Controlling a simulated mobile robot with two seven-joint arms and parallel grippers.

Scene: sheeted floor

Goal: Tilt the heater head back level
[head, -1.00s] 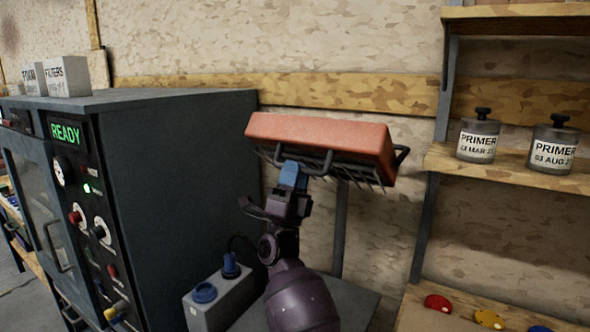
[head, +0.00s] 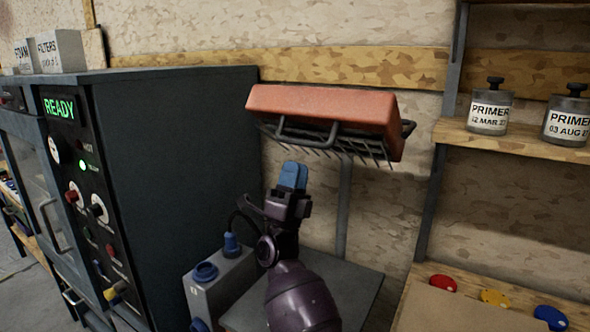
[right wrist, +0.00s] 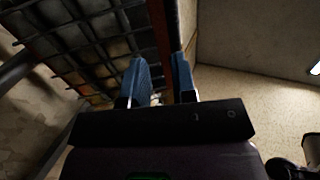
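The heater head (head: 325,106) is an orange-red box with a dark wire grille (head: 340,150) under it, carried on a grey post (head: 343,210). It slopes slightly down to the right in the head view; its exact tilt is hard to judge. A dark bar handle (head: 300,137) runs along its front lower edge. My right gripper (head: 293,175) has blue fingers pointing up, just below the handle and apart from it. In the right wrist view its fingers (right wrist: 161,80) stand apart with nothing between them, beside the grille (right wrist: 90,45). My left gripper is out of view.
A dark cabinet (head: 185,170) with a READY display stands at the left. A grey socket box (head: 218,285) with blue plugs sits low beside my right arm. A shelf (head: 510,143) with primer cans is at the right.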

